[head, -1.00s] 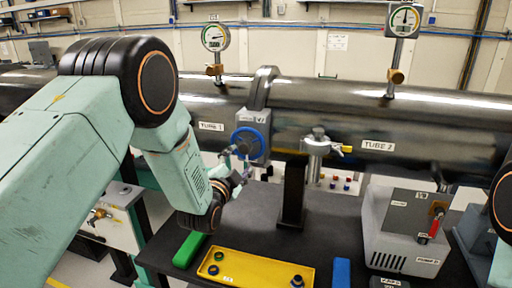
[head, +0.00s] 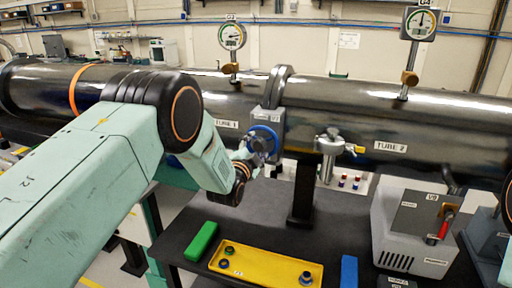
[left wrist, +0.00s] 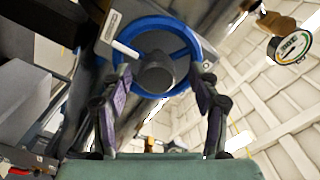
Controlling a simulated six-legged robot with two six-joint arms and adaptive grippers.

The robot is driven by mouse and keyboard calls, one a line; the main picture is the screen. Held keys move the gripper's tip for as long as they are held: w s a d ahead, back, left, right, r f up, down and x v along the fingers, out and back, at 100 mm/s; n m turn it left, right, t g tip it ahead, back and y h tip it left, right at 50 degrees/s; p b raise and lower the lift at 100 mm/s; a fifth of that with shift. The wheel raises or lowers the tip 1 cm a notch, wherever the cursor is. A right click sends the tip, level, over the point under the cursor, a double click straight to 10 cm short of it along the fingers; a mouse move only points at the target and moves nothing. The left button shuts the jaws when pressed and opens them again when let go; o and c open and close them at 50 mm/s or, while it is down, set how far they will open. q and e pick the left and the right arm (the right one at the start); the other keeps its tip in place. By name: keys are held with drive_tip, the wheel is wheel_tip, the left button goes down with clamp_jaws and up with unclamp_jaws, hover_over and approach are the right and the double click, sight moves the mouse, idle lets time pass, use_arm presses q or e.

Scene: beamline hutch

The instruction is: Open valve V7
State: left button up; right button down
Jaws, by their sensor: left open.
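Valve V7 is a blue handwheel (head: 250,132) on a grey body (head: 269,119), at the joint between tube 1 and tube 2. My left gripper (head: 257,156) is open in front of the wheel and overlaps its lower part in the head view. In the left wrist view the blue wheel (left wrist: 146,23) with its dark hub fills the upper middle. The two fingers of my left gripper (left wrist: 160,80) stand apart on either side of the wheel's lower part. Whether they touch the rim I cannot tell. My right gripper is out of view.
Below the tubes, a black table holds a yellow tray (head: 260,265) with several small round parts, a green block (head: 200,241), a blue block (head: 349,272) and a grey pump box (head: 405,240). A metal fitting (head: 328,150) stands right of the wheel. Gauges rise above the tubes.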

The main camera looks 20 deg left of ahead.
use_arm(q)
drive_tip(key=shift+w+d+f, duration=0.15)
drive_tip(key=shift+w, duration=0.05)
drive_tip(key=shift+w+d+f, duration=0.1)
drive_tip(key=shift+w+d, duration=0.05)
drive_tip(key=shift+w, duration=0.1)
drive_tip(key=shift+c, duration=1.4)
drive_tip(key=shift+s+a, duration=0.2)
drive_tip(key=shift+s, duration=0.1)
drive_tip(key=c, duration=0.4)
drive_tip(key=shift+d+r, duration=0.1)
drive_tip(key=shift+r, duration=0.1)
drive_tip(key=c, duration=0.5)
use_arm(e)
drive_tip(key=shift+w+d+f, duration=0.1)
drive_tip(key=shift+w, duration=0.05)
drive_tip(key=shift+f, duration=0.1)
